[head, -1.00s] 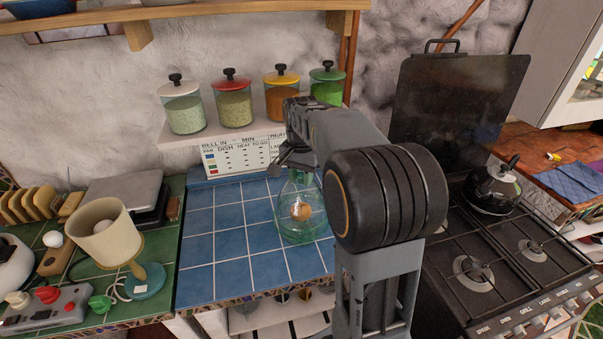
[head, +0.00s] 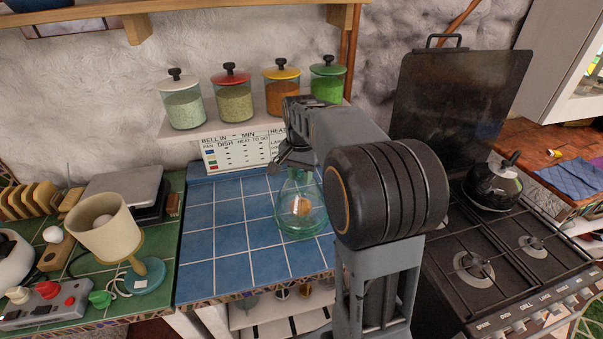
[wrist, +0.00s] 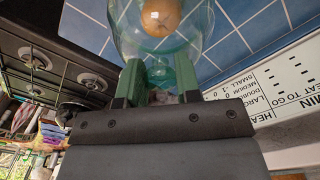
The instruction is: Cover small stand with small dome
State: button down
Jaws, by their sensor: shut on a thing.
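The small dome (head: 290,222) is clear greenish glass and upright over the blue tiled counter. A round orange-brown item (head: 303,206) shows through its wall. The dome also shows in the wrist view (wrist: 198,40), with the brown item (wrist: 160,16) inside its outline. My gripper (wrist: 160,76) is shut on the top of the dome, between its two green fingers. In the head view my arm hides part of the dome's right side. I cannot make out the small stand clearly through the glass, nor tell whether the dome's rim touches anything.
Blue tiles (head: 225,238) left of the dome are clear. A lamp (head: 105,228) stands on the green counter at left. A card (head: 235,152) leans at the back below a shelf of lidded jars (head: 233,100). A stove (head: 490,255) is at right.

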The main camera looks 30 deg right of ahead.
jog(key=shift+f, duration=0.35)
dwell(0.4)
jog(key=c, duration=0.7)
grip_release()
jog(key=shift+c, duration=0.2)
jog(key=shift+r, duration=0.1)
notch_tip(320, 180, up, 14)
jog(key=shift+f, duration=0.2)
